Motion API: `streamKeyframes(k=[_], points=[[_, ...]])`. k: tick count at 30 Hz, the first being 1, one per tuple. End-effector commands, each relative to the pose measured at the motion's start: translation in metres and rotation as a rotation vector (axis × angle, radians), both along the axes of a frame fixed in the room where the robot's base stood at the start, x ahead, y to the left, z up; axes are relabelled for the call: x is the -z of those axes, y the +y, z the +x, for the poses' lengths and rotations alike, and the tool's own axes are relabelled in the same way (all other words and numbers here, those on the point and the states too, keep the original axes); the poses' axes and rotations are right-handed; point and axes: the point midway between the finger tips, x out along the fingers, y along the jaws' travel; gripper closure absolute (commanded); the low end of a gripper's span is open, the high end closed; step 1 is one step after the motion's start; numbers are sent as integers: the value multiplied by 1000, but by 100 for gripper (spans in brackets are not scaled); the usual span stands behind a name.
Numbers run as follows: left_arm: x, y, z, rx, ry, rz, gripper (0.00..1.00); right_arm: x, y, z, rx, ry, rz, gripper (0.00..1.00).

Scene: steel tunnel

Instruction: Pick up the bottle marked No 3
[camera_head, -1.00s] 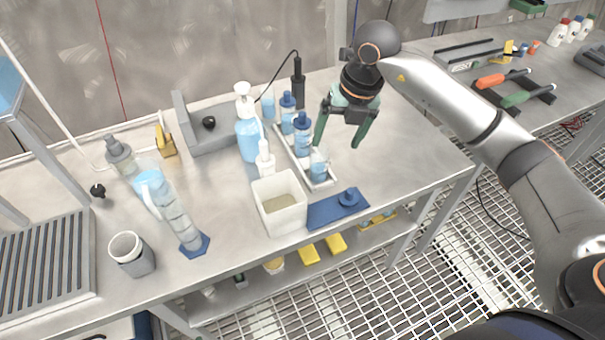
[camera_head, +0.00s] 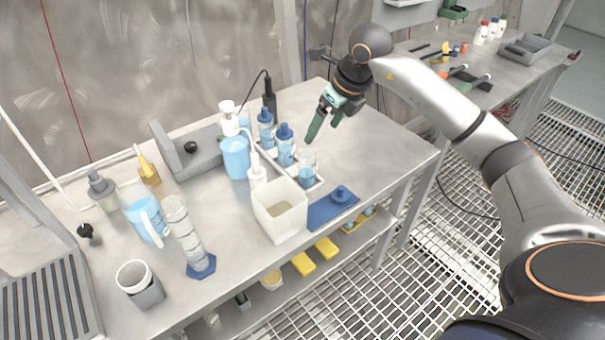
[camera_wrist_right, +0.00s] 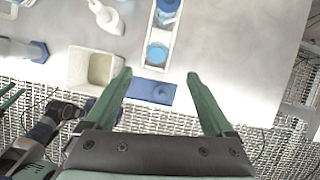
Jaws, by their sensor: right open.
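A narrow white rack (camera_head: 262,152) on the steel table holds a row of bottles with light blue liquid. Two have blue caps: the far bottle (camera_head: 265,131) and the middle bottle (camera_head: 285,150). The near clear container (camera_head: 307,172) has no visible cap; it also shows in the right wrist view (camera_wrist_right: 157,53). No number is readable on any of them. My right gripper (camera_head: 322,132) is open and empty, above and right of the rack. In the right wrist view its fingers (camera_wrist_right: 159,74) straddle only air. Part of my left arm seems to show at that view's lower left.
The table's right part is clear.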

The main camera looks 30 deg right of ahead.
Motion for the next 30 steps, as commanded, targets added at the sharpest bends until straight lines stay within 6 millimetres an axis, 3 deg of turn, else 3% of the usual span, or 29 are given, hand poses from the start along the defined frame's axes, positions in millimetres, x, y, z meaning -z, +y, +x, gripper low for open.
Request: streamKeyframes(k=[9, 16, 24, 30], points=[[-3, -1, 0, 1, 0, -1, 50, 51, 6, 20, 1, 3, 2, 12], [-5, -1, 0, 0, 0, -1, 50, 67, 9, 27, 1, 5, 3, 12], [-10, -1, 0, -1, -1, -2, 50, 101, 16, 42, 1, 3, 1, 12], [-10, -1, 0, -1, -1, -2, 50, 106, 16, 45, 2, 1, 1, 12]])
